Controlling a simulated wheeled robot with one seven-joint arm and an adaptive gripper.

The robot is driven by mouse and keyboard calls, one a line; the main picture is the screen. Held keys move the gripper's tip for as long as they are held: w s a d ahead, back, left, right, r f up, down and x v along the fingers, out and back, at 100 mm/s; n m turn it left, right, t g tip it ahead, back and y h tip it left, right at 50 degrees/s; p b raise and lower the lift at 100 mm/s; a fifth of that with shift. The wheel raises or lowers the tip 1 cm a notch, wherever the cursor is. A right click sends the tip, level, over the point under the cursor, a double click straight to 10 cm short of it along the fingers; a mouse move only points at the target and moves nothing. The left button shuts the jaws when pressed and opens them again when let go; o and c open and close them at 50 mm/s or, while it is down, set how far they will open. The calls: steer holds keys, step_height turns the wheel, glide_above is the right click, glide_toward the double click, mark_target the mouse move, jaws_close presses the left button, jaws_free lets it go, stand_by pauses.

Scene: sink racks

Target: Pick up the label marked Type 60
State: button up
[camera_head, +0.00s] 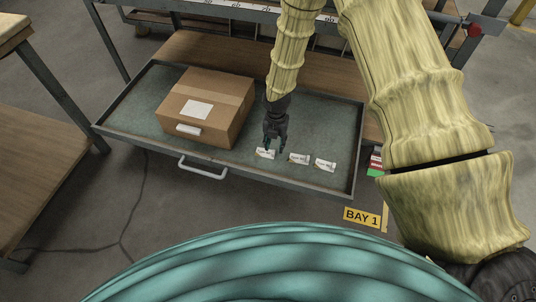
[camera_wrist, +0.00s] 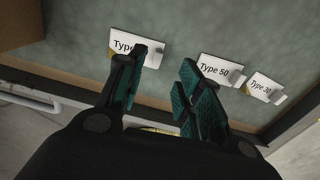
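Three small white labels lie in a row in the grey-green tray (camera_head: 320,120). The left label (camera_head: 262,153) reads "Type" in the wrist view (camera_wrist: 121,45), and a finger hides its number. The middle label (camera_head: 299,159) reads "Type 50" in the wrist view (camera_wrist: 214,70). The right label (camera_head: 325,165) reads "Type 30" in the wrist view (camera_wrist: 262,87). My gripper (camera_head: 274,147) points down over the left label. In the wrist view my gripper (camera_wrist: 163,68) is open, with nothing between its fingers. Whether a fingertip touches the left label I cannot tell.
A closed cardboard box (camera_head: 225,94) stands in the tray to the left of my gripper. The tray has raised rims and a front handle (camera_head: 203,171). Bare tray floor lies behind and to the right of the labels. A wooden table (camera_head: 45,160) stands at the left.

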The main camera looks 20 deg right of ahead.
mark_target(274, 151)
step_height(274, 151, down, 5)
steer(key=b, duration=0.2)
steer(key=shift+w+a+b, duration=0.1)
steer(key=shift+a+b, duration=0.05)
steer(key=shift+b, duration=0.15)
jaws_close()
